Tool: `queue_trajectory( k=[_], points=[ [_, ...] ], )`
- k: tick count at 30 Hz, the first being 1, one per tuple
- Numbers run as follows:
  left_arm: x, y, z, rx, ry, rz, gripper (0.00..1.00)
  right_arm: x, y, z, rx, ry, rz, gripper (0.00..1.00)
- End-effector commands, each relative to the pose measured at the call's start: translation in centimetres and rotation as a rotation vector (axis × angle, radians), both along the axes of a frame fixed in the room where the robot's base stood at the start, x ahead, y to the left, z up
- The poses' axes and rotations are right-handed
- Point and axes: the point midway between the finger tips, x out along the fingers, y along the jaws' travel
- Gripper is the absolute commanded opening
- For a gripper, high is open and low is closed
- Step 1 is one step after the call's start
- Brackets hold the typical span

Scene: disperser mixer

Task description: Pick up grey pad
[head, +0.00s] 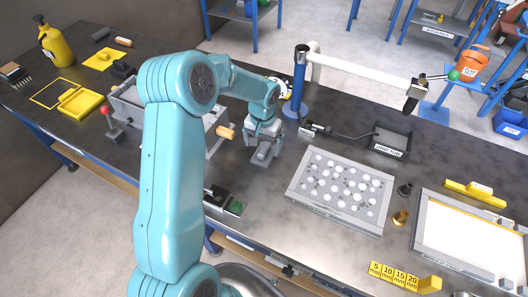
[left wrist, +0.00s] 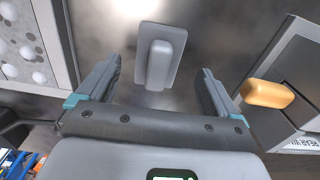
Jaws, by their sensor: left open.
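The grey pad (left wrist: 145,72), a flat rounded plate with a raised grip block on top, lies on the dark metal bench in the left wrist view. My left gripper (left wrist: 157,78) is open, with one finger on each side of the pad's outline in that view and clear gaps to both. The pad appears beyond the fingertips, and nothing is held. In the head view my left gripper (head: 262,150) points down over the middle of the bench. There I cannot clearly tell the pad from the grey fingers. My right gripper is not in view.
A perforated plate with white discs (head: 340,187) lies to the right of my gripper. A grey frame with an orange-tan handle (head: 225,132) is close on the left. A blue post (head: 298,75) stands behind. A small black tray (head: 390,142) is at the back right.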

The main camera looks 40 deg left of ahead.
Motion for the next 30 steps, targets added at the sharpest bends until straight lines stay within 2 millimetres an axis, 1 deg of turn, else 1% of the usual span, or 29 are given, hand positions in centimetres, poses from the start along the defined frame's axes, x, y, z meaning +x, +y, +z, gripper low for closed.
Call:
queue_trajectory(
  k=[1, 2, 3, 6, 9, 14, 15, 16, 17, 18, 20, 21, 30],
  points=[
    [0.2, 0.0, -0.7, -0.002, 0.006, 0.000, 0.94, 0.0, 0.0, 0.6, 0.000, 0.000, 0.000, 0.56],
    [0.4, 0.0, -1.2, -0.001, 0.004, 0.000, 0.94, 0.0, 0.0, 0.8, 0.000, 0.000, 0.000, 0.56],
    [0.4, 0.0, -1.9, -0.001, 0.005, 0.000, 0.94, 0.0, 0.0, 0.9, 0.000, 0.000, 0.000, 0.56],
    [0.4, 0.0, -3.1, 0.000, 0.003, 0.000, 0.94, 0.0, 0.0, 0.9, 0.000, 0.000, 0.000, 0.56],
    [0.5, 0.0, -3.6, 0.001, 0.000, 0.000, 0.94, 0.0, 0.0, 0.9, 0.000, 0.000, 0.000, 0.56],
    [0.5, 0.0, -3.6, 0.001, 0.000, 0.000, 0.94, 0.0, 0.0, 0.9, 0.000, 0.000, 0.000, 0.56],
    [0.5, 0.0, -3.6, 0.001, 0.000, 0.000, 0.87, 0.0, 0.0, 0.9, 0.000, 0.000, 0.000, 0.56],
    [0.5, 0.0, -3.6, 0.001, 0.000, 0.000, 0.77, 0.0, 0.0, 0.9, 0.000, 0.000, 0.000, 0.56],
    [0.5, 0.0, -3.6, 0.001, 0.000, 0.000, 0.68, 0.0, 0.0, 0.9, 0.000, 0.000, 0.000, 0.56],
    [0.5, 0.0, -3.6, 0.001, 0.000, 0.000, 0.55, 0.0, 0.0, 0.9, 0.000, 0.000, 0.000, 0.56],
    [0.5, 0.0, -3.6, 0.001, 0.000, 0.000, 0.35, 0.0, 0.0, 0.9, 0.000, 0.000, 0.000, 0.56],
    [0.5, 0.0, -3.6, 0.001, 0.000, 0.000, 0.33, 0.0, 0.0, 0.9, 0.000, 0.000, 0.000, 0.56],
    [0.5, 0.0, -3.4, 0.002, 0.000, 0.000, 0.33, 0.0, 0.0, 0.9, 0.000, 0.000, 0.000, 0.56]
  ],
)
